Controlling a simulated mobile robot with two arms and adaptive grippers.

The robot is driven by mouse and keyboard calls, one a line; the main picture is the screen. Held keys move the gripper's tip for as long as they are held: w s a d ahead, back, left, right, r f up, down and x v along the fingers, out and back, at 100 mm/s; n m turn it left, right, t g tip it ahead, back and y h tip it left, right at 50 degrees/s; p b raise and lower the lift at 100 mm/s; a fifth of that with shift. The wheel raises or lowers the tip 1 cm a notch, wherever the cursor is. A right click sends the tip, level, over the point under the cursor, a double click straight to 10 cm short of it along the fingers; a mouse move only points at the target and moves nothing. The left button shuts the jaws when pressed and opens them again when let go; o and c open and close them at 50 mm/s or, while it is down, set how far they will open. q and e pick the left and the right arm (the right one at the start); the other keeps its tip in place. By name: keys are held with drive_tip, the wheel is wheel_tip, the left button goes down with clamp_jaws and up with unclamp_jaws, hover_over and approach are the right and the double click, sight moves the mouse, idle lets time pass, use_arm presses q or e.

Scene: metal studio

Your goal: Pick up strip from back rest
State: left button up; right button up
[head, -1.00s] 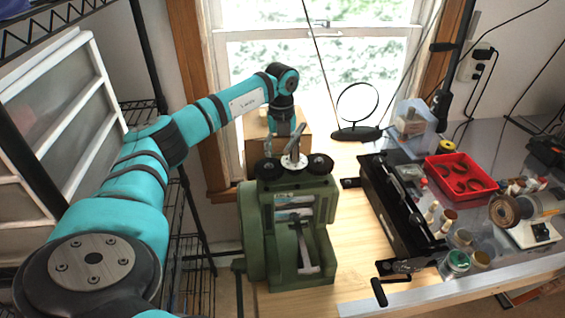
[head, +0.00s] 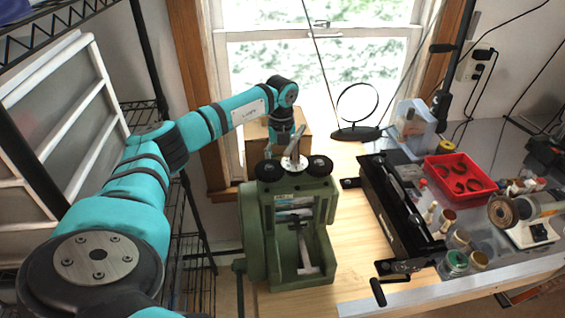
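A green rolling mill (head: 290,225) with dark round knobs on top stands on the wooden bench. My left arm reaches over from the left to behind the mill. My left gripper (head: 281,150) is low behind the mill's top, mostly hidden by it, so I cannot tell whether it is open or shut. I cannot make out the strip or the back rest; the space behind the mill is hidden. My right gripper is not in view.
A cardboard-coloured box (head: 257,135) stands behind my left wrist. A black ring stand (head: 357,132) is by the window. Wire shelving is at left.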

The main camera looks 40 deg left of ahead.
use_arm(q)
clamp_jaws()
idle(0.3)
drive_tip(key=shift+r, duration=0.1)
